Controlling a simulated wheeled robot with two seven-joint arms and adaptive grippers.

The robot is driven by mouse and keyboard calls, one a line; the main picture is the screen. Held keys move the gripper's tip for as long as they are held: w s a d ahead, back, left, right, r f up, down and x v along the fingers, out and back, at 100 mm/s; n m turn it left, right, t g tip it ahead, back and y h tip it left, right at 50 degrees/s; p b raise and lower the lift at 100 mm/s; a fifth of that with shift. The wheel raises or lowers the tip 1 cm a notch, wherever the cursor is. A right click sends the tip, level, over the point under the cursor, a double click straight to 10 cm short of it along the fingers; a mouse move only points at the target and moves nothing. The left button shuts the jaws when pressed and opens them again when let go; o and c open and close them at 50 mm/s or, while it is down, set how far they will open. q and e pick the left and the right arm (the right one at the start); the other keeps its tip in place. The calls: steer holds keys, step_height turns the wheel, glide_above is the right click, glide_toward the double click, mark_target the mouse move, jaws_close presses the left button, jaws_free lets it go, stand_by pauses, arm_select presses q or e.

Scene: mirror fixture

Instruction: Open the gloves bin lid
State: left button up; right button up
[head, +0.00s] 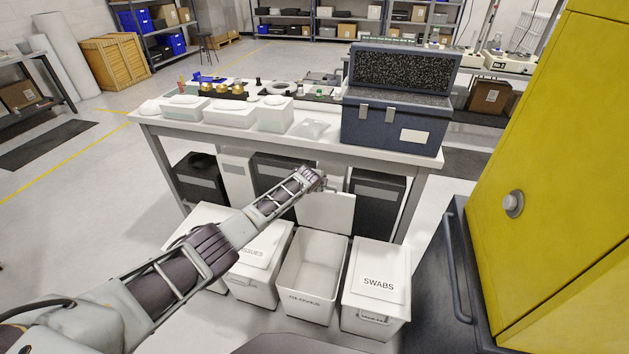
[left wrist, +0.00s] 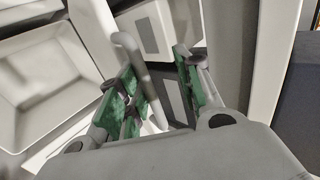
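The white gloves bin (head: 312,265), labelled GLOVES, stands on the floor between the tissues bin and the swabs bin. It is open, and its inside looks empty. Its lid (head: 326,212) stands raised at the back of the bin. My left gripper (head: 322,184) is at the top edge of the raised lid. In the left wrist view the gripper's green-padded fingers (left wrist: 163,88) are apart, with a grey curved handle (left wrist: 133,55) close beside and partly between them. Whether they touch it is unclear. The open bin (left wrist: 40,85) also shows at left there. My right gripper is not in view.
The tissues bin (head: 255,270) and swabs bin (head: 376,290) flank the gloves bin with lids down. A workbench (head: 300,137) stands behind, with a blue case (head: 395,120) on top and dark boxes beneath. A yellow cabinet (head: 560,180) blocks the right side.

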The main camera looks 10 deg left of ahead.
arm_select(q)
steer(key=shift+s+r, duration=0.3)
steer(key=shift+r, duration=0.2)
steer(key=shift+s+r, duration=0.25)
steer(key=shift+r, duration=0.2)
steer(key=v, duration=0.8)
steer(key=shift+s, duration=0.2)
steer(key=shift+f, duration=0.1)
stand_by(0.5)
